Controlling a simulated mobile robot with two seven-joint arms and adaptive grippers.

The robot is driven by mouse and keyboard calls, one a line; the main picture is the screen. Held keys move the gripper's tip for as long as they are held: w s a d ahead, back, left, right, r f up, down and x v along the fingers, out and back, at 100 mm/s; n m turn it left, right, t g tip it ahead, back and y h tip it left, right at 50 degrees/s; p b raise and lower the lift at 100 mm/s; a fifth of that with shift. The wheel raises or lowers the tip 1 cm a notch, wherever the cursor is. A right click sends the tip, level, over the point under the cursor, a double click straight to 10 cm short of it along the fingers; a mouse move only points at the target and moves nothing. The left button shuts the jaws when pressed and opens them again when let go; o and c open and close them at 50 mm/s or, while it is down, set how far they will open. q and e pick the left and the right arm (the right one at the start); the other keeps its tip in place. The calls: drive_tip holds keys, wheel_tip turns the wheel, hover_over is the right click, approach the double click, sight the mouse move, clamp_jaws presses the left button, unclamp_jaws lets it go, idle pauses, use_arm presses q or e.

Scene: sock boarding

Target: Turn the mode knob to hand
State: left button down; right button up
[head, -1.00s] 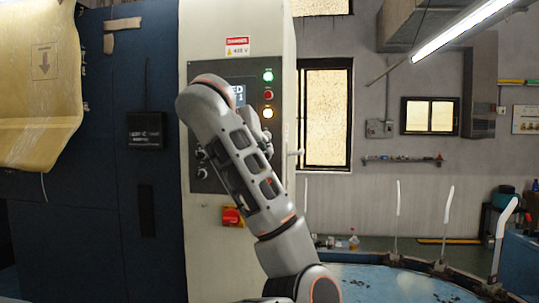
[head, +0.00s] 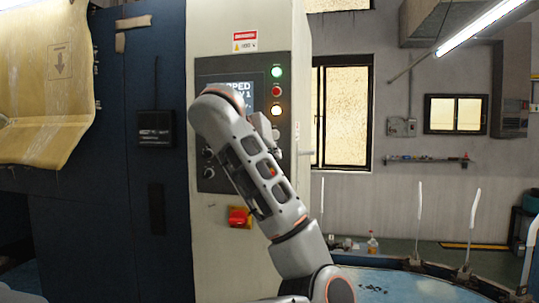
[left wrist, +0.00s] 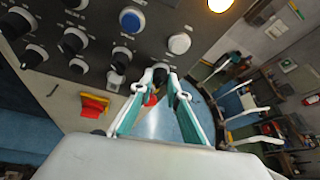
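The dark control panel (head: 205,180) is on a pale cabinet, with a screen, lamps and knobs; my left arm covers much of it. The left wrist view shows several black knobs with light pointer marks, one of them (left wrist: 72,41) at upper left. Another dark knob (left wrist: 160,68) lies at the tips of my left gripper (left wrist: 160,78). The two teal-padded fingers flank it with a narrow gap; I cannot tell whether they touch it. I cannot read any knob's label, so which is the mode knob is unclear. My right gripper is not seen.
A red switch on a yellow plate (head: 239,217) sits below the panel. A blue button (left wrist: 132,20) and a white one (left wrist: 179,43) are near the fingers. A round blue table (head: 390,285) with upright pale sock forms (head: 473,225) stands at right.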

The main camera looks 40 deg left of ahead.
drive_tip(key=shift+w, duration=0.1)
use_arm(q)
drive_tip(key=shift+s+a+f+n+t+h+b, duration=0.15)
drive_tip(key=shift+n+t+h+b, duration=0.6)
drive_tip(key=shift+n+b, duration=1.25)
drive_tip(key=shift+a+f+n+t+h+b, duration=0.15)
drive_tip(key=shift+n+t+h+b, duration=0.7)
drive_tip(key=shift+b, duration=1.75)
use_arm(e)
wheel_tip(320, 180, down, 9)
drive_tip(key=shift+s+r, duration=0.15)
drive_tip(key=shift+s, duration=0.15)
use_arm(q)
drive_tip(key=shift+n+y, duration=0.3)
drive_tip(key=shift+n, duration=0.15)
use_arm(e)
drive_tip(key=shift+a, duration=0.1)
use_arm(q)
drive_tip(key=c, duration=1.9)
unclamp_jaws()
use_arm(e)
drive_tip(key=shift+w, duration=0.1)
